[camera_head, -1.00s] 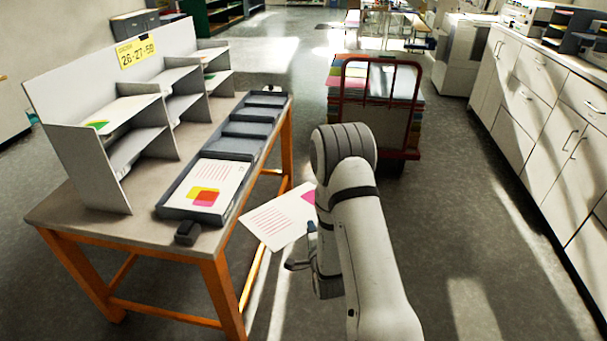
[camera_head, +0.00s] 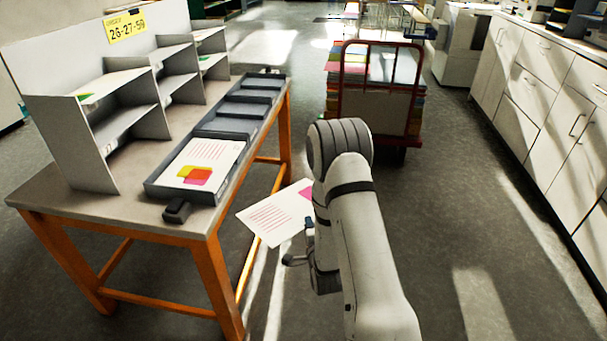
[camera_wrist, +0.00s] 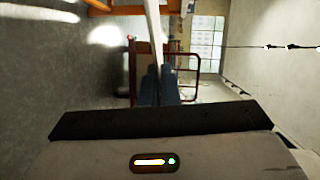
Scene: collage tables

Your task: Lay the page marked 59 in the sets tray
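My gripper (camera_head: 306,240) is mostly hidden behind my arm in the head view. It is shut on a white page (camera_head: 268,222) with pink lines of print and a magenta patch. The page hangs tilted over the floor, right of the table's edge. In the wrist view the fingers (camera_wrist: 158,86) are closed on the page (camera_wrist: 154,28), seen edge-on. I cannot read a number on it. The dark grey sets tray (camera_head: 152,190) lies along the table's right edge. Its nearest compartment holds a page (camera_head: 205,155) with yellow and red squares; its farther compartments look empty.
The table (camera_head: 75,197) has orange legs and bears a grey sorting rack (camera_head: 75,130) with a yellow sign (camera_head: 126,26) reading 26-27-59. A small dark object (camera_head: 177,211) sits at the tray's near end. A red-framed cart (camera_head: 378,105) stands beyond my arm; cabinets (camera_head: 535,105) line the right.

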